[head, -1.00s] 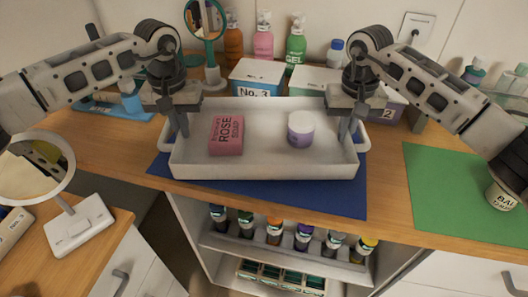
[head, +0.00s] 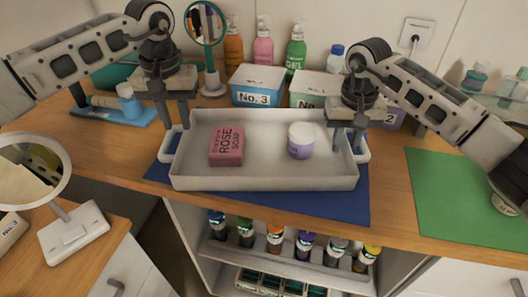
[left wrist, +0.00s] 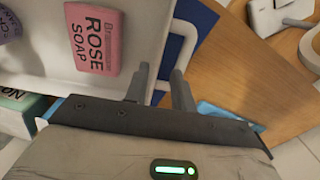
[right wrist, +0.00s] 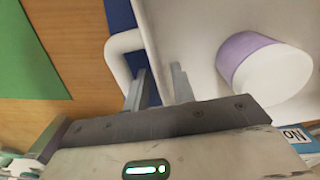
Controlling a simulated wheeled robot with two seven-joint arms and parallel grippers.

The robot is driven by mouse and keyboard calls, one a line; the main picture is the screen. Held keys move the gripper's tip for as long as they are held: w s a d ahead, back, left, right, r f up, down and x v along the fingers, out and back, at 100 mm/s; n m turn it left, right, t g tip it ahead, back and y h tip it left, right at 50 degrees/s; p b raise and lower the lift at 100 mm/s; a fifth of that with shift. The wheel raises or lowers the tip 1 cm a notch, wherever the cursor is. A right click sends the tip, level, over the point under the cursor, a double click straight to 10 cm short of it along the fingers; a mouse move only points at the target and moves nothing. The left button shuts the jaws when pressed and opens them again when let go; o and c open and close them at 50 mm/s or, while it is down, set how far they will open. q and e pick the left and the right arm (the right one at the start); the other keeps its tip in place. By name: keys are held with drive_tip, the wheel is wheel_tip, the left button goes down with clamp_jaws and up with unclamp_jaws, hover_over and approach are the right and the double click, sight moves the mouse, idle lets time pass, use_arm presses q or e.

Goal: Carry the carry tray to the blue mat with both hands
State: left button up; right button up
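The white carry tray (head: 265,183) lies over the blue mat (head: 310,206), with the mat showing along its front and at both sides. A pink rose soap box (head: 226,146) and a white and purple jar (head: 300,141) stand in it. My left gripper (head: 176,124) is open by the tray's left handle (left wrist: 187,42), fingers apart and nothing between them. My right gripper (head: 346,148) is open at the right end, near the right handle (right wrist: 118,52). Its fingers straddle the right wall line in the wrist view. Contact with the tray cannot be told.
Boxes, including No. 3 (head: 256,86), and bottles (head: 296,50) stand behind the tray. A round mirror (head: 206,30) is at the back left. A green mat (head: 470,195) lies at right. A shelf with several bottles (head: 275,236) is below the front edge.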

drive_tip(key=shift+r, duration=0.35)
use_arm(q)
wheel_tip(320, 180, up, 6)
drive_tip(key=shift+r, duration=0.25)
use_arm(e)
wheel_tip(320, 180, up, 11)
drive_tip(key=shift+r, duration=0.2)
